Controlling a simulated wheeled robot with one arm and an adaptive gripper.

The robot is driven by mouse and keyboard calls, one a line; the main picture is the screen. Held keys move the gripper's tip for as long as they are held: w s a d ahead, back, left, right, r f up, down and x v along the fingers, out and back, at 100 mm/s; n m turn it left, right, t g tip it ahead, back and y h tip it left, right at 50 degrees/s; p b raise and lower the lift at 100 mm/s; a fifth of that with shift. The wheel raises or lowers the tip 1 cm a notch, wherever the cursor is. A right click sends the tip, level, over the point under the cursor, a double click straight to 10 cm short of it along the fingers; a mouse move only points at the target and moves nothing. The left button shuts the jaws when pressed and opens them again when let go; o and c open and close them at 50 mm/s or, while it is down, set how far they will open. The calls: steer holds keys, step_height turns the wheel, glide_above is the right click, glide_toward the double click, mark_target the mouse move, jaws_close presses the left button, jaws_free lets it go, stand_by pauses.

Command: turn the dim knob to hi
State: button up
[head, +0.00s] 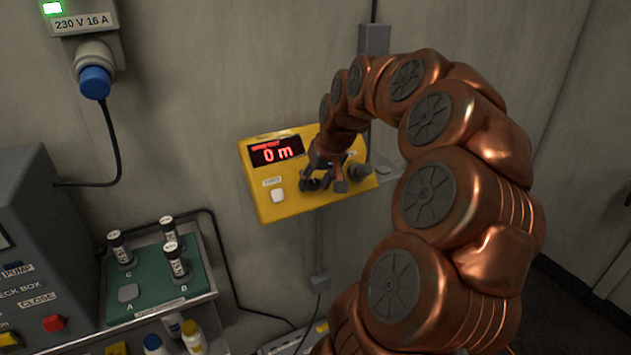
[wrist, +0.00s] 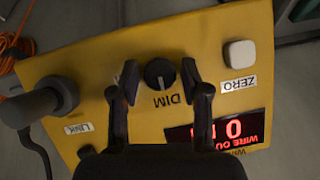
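The dim knob (wrist: 159,73) is a small round black knob on a yellow box (wrist: 100,55), with the DIM label beside it upside down in the wrist view. A small pale mark shows on the knob. My gripper (wrist: 158,80) is open, with one dark finger on each side of the knob and a visible gap to it on both sides. Any lo or hi marks are hidden or too small to read. In the head view my gripper (head: 336,184) is at the front of the yellow box (head: 275,210), and the knob cannot be made out there.
The box has a red display (head: 276,151) reading 0 m, a white ZERO button (wrist: 240,54) and a thick dark LINK plug (wrist: 45,100) left of my fingers in the wrist view. A green tray (head: 150,295) with several vials stands lower left. A blue plug (head: 95,82) hangs upper left.

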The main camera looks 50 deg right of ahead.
jaws_close()
steer(key=shift+f+b, duration=0.15)
steer(key=shift+b, duration=0.15)
steer(key=shift+f+m+b, duration=0.1)
steer(key=shift+m+b, duration=0.4)
steer(key=shift+b, duration=0.1)
steer(key=m+y+b, duration=0.1)
steer(key=m+b, duration=0.1)
steer(key=shift+f+t+b, duration=0.1)
steer(key=shift+t+b, duration=0.2)
steer(key=shift+t, duration=0.1)
steer(key=m+t+b, duration=0.1)
steer(key=m+b, duration=0.1)
steer(key=m+y+b, duration=0.1)
steer(key=m+b, duration=0.1)
steer(key=shift+s+d+m+t+y, duration=0.15)
steer(key=shift+m+t+y, duration=0.15)
steer(key=shift+t, duration=0.1)
steer(key=m+t+b, duration=0.1)
steer(key=m, duration=0.3)
steer(key=shift+s+t, duration=0.1)
steer(key=shift+t, duration=0.3)
steer(key=shift+m+t+b, duration=0.35)
steer(key=shift+m+t, duration=0.65)
steer(key=shift+m, duration=1.3)
